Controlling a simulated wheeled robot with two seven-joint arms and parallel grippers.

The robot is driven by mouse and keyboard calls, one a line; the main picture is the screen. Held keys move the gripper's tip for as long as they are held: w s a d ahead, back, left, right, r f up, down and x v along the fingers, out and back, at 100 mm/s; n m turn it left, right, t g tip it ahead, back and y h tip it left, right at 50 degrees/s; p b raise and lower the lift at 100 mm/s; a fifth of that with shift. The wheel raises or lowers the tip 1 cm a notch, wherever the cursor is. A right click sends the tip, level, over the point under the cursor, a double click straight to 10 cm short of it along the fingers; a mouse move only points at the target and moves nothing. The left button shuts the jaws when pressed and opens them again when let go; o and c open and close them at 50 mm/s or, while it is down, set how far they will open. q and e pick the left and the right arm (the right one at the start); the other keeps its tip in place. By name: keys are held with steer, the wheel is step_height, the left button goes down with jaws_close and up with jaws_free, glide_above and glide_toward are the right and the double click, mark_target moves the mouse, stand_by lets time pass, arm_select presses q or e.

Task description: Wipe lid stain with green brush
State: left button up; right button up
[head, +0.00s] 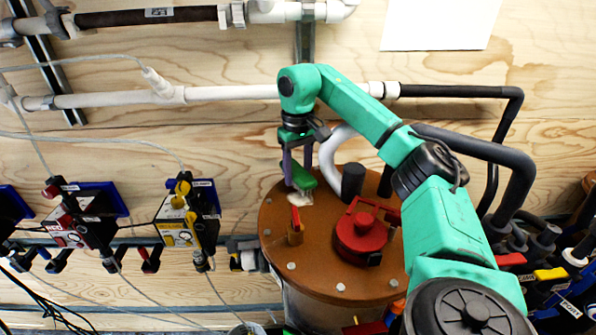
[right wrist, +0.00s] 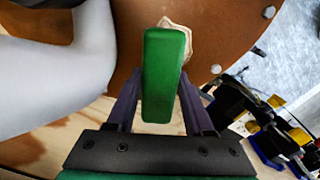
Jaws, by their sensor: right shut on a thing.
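My right gripper (head: 299,170) is shut on the green brush (head: 303,178) above the far left part of the brown round lid (head: 330,276). In the right wrist view the green brush (right wrist: 165,72) sits between the two dark fingers (right wrist: 160,105). My left gripper is not in view.
A red valve cap (head: 362,232) and a small brass valve with a red handle (head: 296,229) stand on the lid. A black stub (head: 353,181) and a thick white pipe (head: 328,160) are close to the brush. Filter units (head: 188,222) hang at left.

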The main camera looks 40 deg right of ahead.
steer(key=shift+f+b, duration=0.35)
steer(key=shift+f, duration=0.55)
steer(key=shift+s+a, duration=0.1)
